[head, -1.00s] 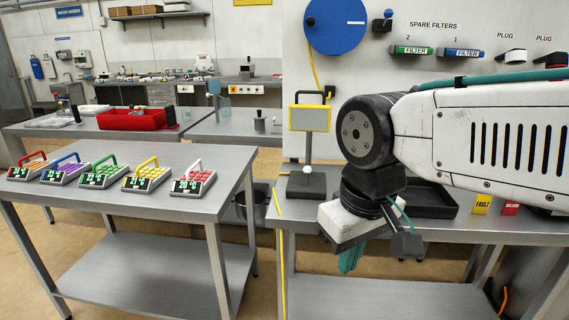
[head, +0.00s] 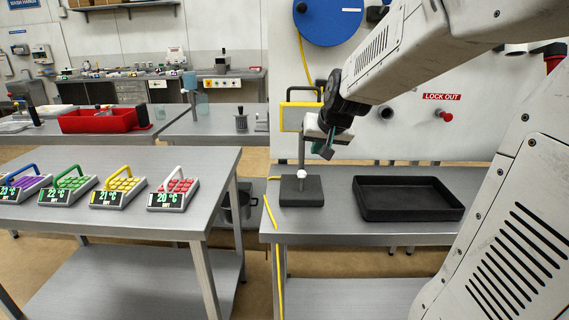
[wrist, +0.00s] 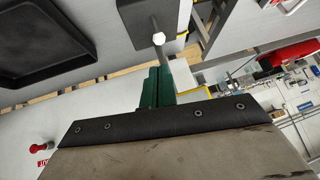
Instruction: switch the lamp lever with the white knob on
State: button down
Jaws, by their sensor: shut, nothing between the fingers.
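The lamp stands on the bench in the head view, with a black base (head: 312,193), a thin grey post and a yellow-framed head (head: 291,117). The white knob (head: 301,174) shows low in front of the post, just above the base. It also shows in the wrist view (wrist: 158,38), against the dark base (wrist: 148,14). My gripper (head: 327,150) is beside the upper post, just right of the lamp head and above the knob. Its teal fingers (wrist: 157,87) are shut and empty. I cannot tell whether they touch the lamp.
A black empty tray (head: 408,198) lies right of the lamp base. A red lock-out button (head: 444,115) is on the wall panel behind. A yellow cable (head: 270,213) runs over the bench's left edge. The left table (head: 130,215) holds several keypad units.

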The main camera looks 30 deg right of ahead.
aim_at(305, 172)
jog(key=x, duration=1.4)
jog(key=shift+r, duration=0.1)
jog(key=shift+w+d+g+y, duration=0.35)
jog(key=shift+w+g+y, duration=0.05)
jog(key=shift+w+g, duration=0.1)
jog(key=shift+w+d, duration=0.35)
jog(key=shift+w, duration=0.1)
jog(key=shift+s, duration=0.15)
